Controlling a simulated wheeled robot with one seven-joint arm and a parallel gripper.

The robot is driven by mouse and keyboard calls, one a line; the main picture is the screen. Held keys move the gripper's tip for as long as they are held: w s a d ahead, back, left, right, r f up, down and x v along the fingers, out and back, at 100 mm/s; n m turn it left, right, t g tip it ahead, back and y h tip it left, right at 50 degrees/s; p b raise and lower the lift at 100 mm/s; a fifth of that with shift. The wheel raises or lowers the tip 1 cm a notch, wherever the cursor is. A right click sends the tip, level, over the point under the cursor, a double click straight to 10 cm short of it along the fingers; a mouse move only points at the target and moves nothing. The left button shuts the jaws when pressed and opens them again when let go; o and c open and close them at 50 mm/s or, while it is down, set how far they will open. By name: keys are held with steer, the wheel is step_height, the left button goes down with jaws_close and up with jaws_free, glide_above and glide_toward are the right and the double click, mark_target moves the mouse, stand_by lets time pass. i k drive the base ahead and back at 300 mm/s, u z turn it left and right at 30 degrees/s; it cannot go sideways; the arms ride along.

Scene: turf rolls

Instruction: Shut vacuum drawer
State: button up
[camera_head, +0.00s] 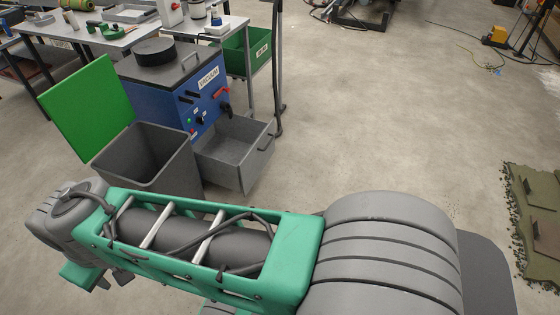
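The vacuum (175,85) is a blue box with a grey top, a "VACUUM" label, a red lever and several knobs on its front. Its grey drawer (262,148) stands pulled out low at the front, and the inside looks empty. A dark handle is on the drawer's outer face. My green and grey arm crosses the bottom of the view, nearer to me than the drawer.
A grey bin (150,160) with a raised green lid (90,105) stands left of the drawer. A table (105,38) with tools and a green crate (247,52) are behind. A dark hose or pole stands behind the drawer. Open floor (370,110) lies to the right; turf pieces (535,205) lie at far right.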

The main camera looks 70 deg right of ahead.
mark_target(232, 154)
steer(key=k, duration=0.1)
steer(key=z, duration=2.15)
steer(key=i, duration=1)
steer(key=z, duration=0.05)
steer(key=k, duration=0.6)
steer(key=u, duration=0.55)
steer(key=i, duration=1.5)
steer(key=u, duration=0.25)
